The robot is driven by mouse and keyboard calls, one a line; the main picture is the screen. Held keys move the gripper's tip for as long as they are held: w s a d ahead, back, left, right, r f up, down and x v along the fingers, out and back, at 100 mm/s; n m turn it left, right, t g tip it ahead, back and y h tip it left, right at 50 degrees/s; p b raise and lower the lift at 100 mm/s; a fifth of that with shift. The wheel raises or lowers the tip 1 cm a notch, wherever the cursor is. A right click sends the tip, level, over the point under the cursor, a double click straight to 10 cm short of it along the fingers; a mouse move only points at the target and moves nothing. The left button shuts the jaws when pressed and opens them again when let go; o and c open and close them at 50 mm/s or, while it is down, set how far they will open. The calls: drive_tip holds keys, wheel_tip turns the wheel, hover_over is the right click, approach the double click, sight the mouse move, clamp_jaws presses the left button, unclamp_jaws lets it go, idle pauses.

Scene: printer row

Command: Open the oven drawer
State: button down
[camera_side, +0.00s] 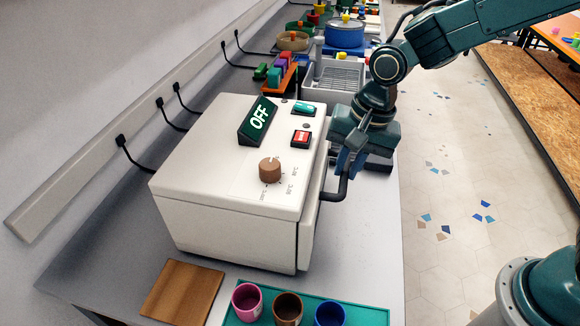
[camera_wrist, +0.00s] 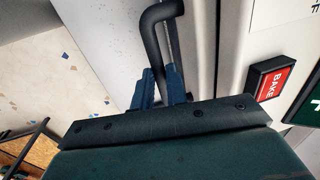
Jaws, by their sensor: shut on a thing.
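The oven (camera_side: 225,195) is a white box on the grey counter. It has a brown knob (camera_side: 270,170), a red button (camera_side: 301,138) and a green "OFF" sign (camera_side: 257,120) on top. Its drawer front (camera_side: 306,240) is on the right side and looks flush or nearly so. A black bar handle (camera_side: 335,196) sticks out from that side. My gripper (camera_side: 346,163) is shut on the handle, its blue fingers on either side of the bar. In the wrist view the handle (camera_wrist: 153,42) passes between the fingers, and the red BAKE button (camera_wrist: 271,85) is at right.
A wooden board (camera_side: 182,291) and a teal tray (camera_side: 375,316) with pink, brown and blue cups lie in front of the oven. A grey rack (camera_side: 335,80), a blue pot (camera_side: 344,33) and coloured blocks (camera_side: 277,74) stand behind.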

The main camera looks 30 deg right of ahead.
drive_tip(key=s+d, duration=1.2)
drive_tip(key=shift+s+d, duration=0.25)
drive_tip(key=shift+d, duration=0.05)
idle(0.3)
drive_tip(key=c, duration=1.4)
unclamp_jaws()
drive_tip(key=shift+r, duration=0.1)
wheel_tip(320, 180, up, 14)
drive_tip(key=s+d, duration=0.1)
drive_tip(key=s, duration=0.1)
drive_tip(key=shift+d+f, duration=0.25)
drive_tip(key=shift+d, duration=0.1)
